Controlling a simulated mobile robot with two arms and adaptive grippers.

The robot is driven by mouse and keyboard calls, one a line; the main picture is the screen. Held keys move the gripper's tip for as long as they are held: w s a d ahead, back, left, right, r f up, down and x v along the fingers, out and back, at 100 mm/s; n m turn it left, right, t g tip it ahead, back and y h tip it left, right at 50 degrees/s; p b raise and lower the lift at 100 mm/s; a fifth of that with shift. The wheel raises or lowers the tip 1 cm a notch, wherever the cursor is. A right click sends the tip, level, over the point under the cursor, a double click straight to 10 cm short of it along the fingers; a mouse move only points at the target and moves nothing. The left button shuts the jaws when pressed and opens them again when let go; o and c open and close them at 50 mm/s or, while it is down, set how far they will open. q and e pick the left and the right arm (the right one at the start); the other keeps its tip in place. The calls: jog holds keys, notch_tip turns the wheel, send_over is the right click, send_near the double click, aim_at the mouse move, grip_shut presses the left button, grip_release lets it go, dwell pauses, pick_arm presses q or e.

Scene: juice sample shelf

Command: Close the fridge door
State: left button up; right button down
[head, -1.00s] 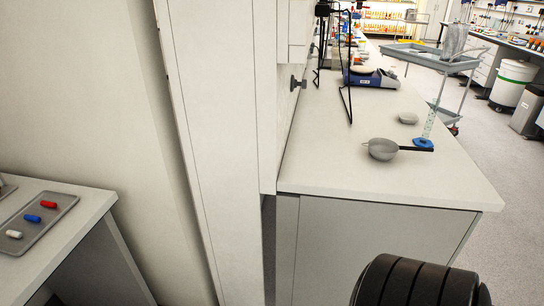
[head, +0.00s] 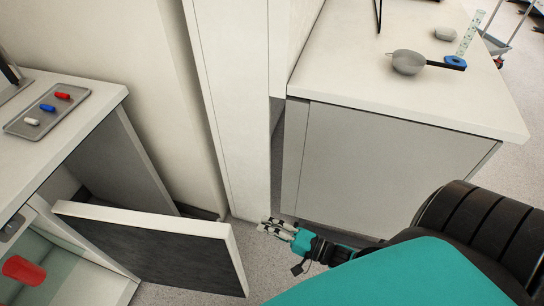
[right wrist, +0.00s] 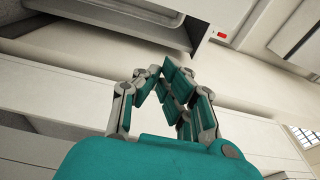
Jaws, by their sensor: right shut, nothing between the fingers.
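The fridge door (head: 150,250) stands open at the lower left of the head view, a flat panel with a white edge and dark face, swung out from the small fridge. The fridge interior (head: 40,262) shows glass-like shelving and a red item (head: 23,269). My right gripper (head: 270,226) is to the right of the door's free edge, apart from it, near the base of the white wall panel. In the right wrist view its fingers (right wrist: 163,78) are closed together with nothing between them. My left gripper is not in view.
A right-hand counter (head: 470,110) carries a sieve (head: 408,62) and a ruler-like strip.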

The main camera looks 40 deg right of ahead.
jog(key=b+x, duration=0.2)
jog(key=x, duration=0.6)
jog(key=shift+s+a+f+p, duration=0.1)
jog(key=shift+s+a, duration=0.25)
jog(key=shift+s, duration=0.3)
jog(key=shift+s+a+r+p, duration=0.1)
jog(key=shift+s+a, duration=0.25)
jog(key=shift+s, duration=0.25)
jog(key=shift+s+a+f+p, duration=0.1)
jog(key=shift+s+a, duration=0.25)
jog(key=shift+s, duration=0.3)
jog(key=shift+s, duration=0.1)
